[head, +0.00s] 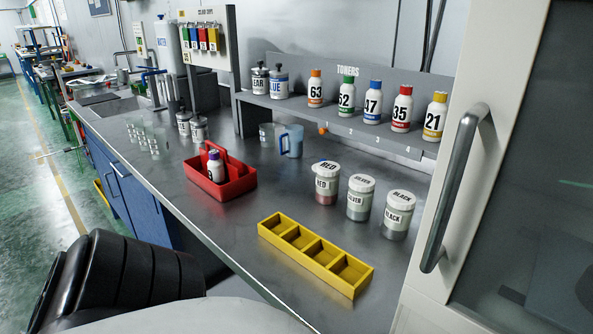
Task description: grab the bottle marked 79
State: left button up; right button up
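A white bottle with a purple cap (215,166) stands in the red caddy (236,187) on the counter. Its label is only partly visible behind the caddy wall; one digit looks like a 9, but I cannot read the full number. On the toner shelf, bottles read 63 (315,90), 52 (346,98), what looks like 37 (373,104), 35 (402,110) and 21 (434,118). None of these reads 79. Neither of my grippers shows in the head view.
An empty yellow divided tray (315,255) lies near the counter's front edge. Red (325,184), silver (359,198) and black (397,215) jars stand behind it. A blue-handled jug (290,142) stands below the shelf. A cabinet door with a metal handle (452,190) closes off the right.

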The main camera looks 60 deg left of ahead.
aim_at(216, 168)
jog(key=z, duration=0.1)
jog(key=k, duration=0.2)
jog(key=z, duration=1.7)
jog(key=k, duration=2.75)
jog(key=u, duration=1.45)
